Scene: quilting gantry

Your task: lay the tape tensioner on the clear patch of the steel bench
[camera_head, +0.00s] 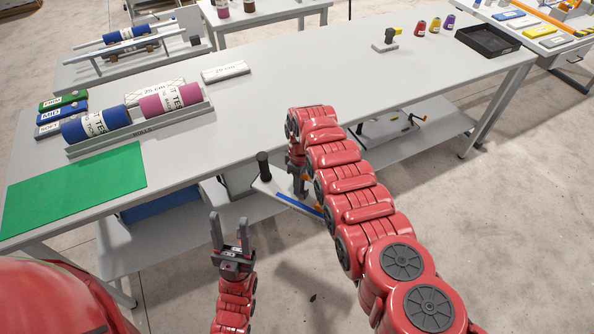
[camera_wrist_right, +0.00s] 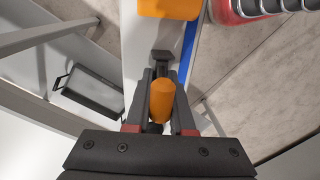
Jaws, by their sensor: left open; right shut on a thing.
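My right gripper (camera_head: 298,182) is in front of the steel bench's (camera_head: 330,70) near edge, partly hidden by its own arm. In the right wrist view its fingers (camera_wrist_right: 160,104) are shut around an orange handle (camera_wrist_right: 162,101). The handle seems to belong to the tape tensioner (camera_head: 272,188), a pale plate with a blue strip and an upright black knob; how they join is hidden. The tensioner is off the bench top, beyond its near edge. My left gripper (camera_head: 230,232) is open and empty, left of it. The bench top's middle is bare.
A green mat (camera_head: 75,190) and a rack (camera_head: 140,132) with blue and pink rolls occupy the bench's left. A white block (camera_head: 225,71) lies behind. A small stand (camera_head: 385,42), several spools and a black tray (camera_head: 487,41) are at the far right. A lower shelf (camera_head: 435,125) runs underneath.

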